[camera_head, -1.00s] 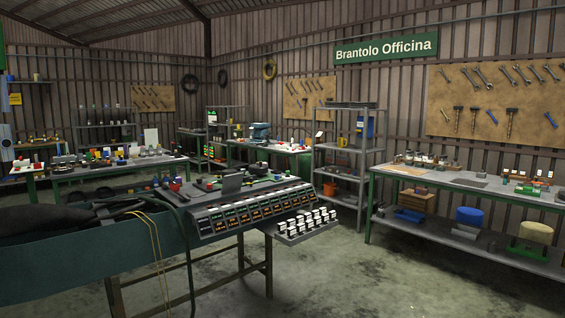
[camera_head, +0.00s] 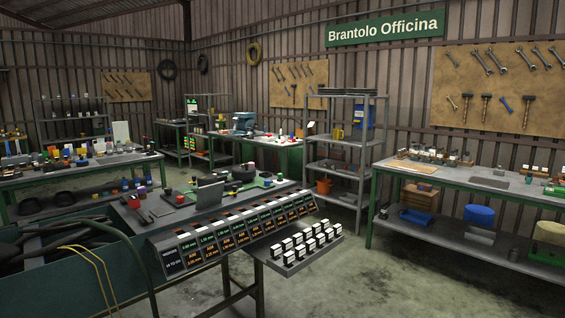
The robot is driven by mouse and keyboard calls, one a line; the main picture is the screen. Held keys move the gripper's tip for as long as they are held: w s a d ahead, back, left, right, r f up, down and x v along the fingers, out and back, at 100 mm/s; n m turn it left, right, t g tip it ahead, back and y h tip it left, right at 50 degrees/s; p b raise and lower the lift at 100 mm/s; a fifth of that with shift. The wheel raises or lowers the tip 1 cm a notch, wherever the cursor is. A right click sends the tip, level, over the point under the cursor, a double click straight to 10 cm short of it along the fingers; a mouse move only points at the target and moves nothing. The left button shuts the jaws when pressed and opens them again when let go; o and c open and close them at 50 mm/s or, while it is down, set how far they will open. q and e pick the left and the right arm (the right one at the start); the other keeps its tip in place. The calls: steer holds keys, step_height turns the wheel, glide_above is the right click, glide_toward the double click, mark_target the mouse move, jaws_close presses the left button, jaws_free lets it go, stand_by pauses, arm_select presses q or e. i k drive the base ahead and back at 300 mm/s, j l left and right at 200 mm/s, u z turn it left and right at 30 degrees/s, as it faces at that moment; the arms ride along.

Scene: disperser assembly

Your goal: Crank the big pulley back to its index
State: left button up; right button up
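I cannot make out the big pulley, its crank or an index mark in the head view. A dark round part (camera_head: 243,173) lies at the back of the near bench (camera_head: 150,212), too small to identify. Neither of my grippers is in view.
The near bench carries a row of labelled bins (camera_head: 240,232) and a rack of white-topped blocks (camera_head: 306,246). A green trough (camera_head: 95,275) with dark hoses stands at the left. A shelf (camera_head: 345,142) stands behind, a long workbench (camera_head: 460,184) at the right. Bare floor (camera_head: 375,285) lies between.

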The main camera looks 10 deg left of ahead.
mark_target(249, 172)
steer(key=i+u, duration=0.1)
steer(key=i, duration=0.4)
steer(key=i+l+u, duration=0.1)
steer(key=i, duration=0.4)
